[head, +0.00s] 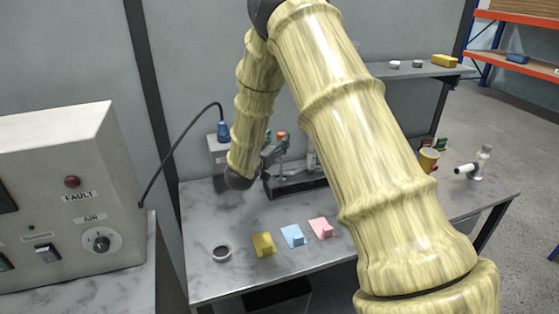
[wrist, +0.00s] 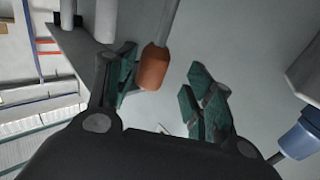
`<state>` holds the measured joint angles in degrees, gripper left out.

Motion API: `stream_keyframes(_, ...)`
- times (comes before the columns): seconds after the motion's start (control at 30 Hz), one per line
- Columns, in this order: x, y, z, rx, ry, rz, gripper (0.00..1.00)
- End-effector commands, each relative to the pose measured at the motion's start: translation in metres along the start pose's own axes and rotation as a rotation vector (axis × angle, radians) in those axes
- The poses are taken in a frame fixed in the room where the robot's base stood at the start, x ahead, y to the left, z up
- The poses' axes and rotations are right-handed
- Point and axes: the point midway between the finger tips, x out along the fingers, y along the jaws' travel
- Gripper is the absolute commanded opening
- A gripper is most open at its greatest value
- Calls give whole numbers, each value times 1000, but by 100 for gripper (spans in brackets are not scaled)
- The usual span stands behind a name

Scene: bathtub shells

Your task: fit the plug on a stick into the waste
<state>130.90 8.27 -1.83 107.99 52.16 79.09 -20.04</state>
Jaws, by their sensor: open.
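An orange-brown piece (wrist: 153,66) on a grey rod (wrist: 168,22) lies between the finger pads of my gripper (wrist: 162,76) in the wrist view, close to the left pad and clear of the right one. In the head view the orange piece (head: 282,135) tops an upright rod in a dark rack (head: 295,187). My gripper (head: 272,154) is open beside it. I cannot tell whether it touches the rod. A dark-rimmed ring (head: 222,252) lies at the table's front left; I cannot tell whether it is the waste.
A yellow cup (head: 428,161) and a white fitting (head: 476,167) are at the right. A control box (head: 65,200) stands left. My arm hides the table's middle right.

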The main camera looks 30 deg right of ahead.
Motion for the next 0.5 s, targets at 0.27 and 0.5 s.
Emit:
stream_keyframes(0.27, 32, 0, 0, -2, -1, 1, 53)
stream_keyframes(0.5, 32, 0, 1, -2, -1, 1, 47)
